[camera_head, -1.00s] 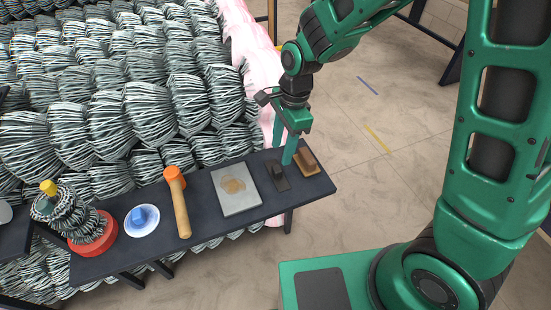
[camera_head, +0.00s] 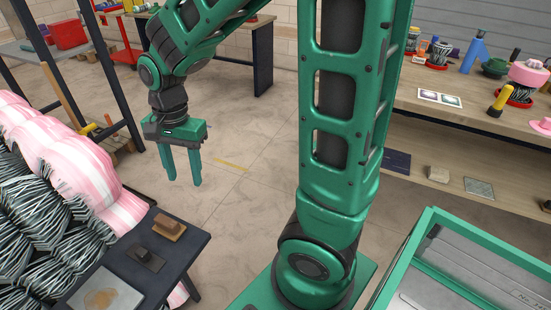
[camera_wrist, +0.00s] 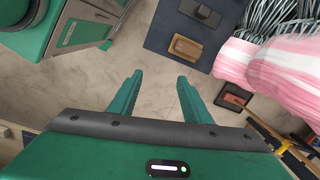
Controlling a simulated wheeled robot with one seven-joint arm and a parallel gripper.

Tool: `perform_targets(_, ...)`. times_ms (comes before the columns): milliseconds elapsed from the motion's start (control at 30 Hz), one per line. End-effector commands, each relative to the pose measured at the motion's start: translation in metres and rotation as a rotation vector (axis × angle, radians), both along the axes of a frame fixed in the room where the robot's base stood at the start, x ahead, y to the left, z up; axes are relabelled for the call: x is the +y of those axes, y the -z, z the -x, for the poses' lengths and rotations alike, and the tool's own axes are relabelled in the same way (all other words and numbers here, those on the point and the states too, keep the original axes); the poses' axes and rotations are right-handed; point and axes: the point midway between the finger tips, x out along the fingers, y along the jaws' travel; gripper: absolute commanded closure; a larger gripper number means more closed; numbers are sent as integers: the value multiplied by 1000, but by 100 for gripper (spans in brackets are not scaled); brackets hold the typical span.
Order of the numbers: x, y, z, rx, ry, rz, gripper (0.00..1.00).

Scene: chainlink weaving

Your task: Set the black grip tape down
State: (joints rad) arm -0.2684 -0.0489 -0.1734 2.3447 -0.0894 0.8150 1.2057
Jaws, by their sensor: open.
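The black grip tape (camera_head: 146,258) lies on the dark bench (camera_head: 188,246), near its end. It also shows at the top of the wrist view (camera_wrist: 200,12), flat on the bench beside the brown block. My gripper (camera_head: 184,182) is open and empty. It hangs in the air over the floor, off the bench end and apart from the tape. Its two green fingers also show spread in the wrist view (camera_wrist: 160,78), with only floor between them.
The brown block (camera_head: 169,227) sits next to the tape at the bench end. A grey plate (camera_head: 98,292) lies on the bench's near side. Pink and striped rolls (camera_head: 85,165) border the bench. A wooden shelf table (camera_head: 450,110) stands at the right. Floor below my gripper is clear.

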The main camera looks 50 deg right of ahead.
Motion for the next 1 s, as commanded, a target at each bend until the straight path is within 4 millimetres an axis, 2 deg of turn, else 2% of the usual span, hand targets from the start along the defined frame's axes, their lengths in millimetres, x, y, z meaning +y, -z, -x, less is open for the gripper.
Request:
perform_targets(33, -29, -10, 12, -12, -28, 11, 56)
perform_targets(200, -105, -30, 66, -22, -185, 47, 56)
perform_targets(300, -138, -37, 104, -19, -274, 60, 56)
perform_targets(400, -160, -41, 139, -15, -353, 64, 56)
perform_targets(500, -172, -42, 166, -11, -418, 64, 56)
perform_targets(633, -176, -43, 187, -9, -469, 62, 56)
perform_targets(700, -169, -42, 191, -7, -482, 61, 56)
perform_targets(1000, -170, -42, 192, -7, -489, 61, 56)
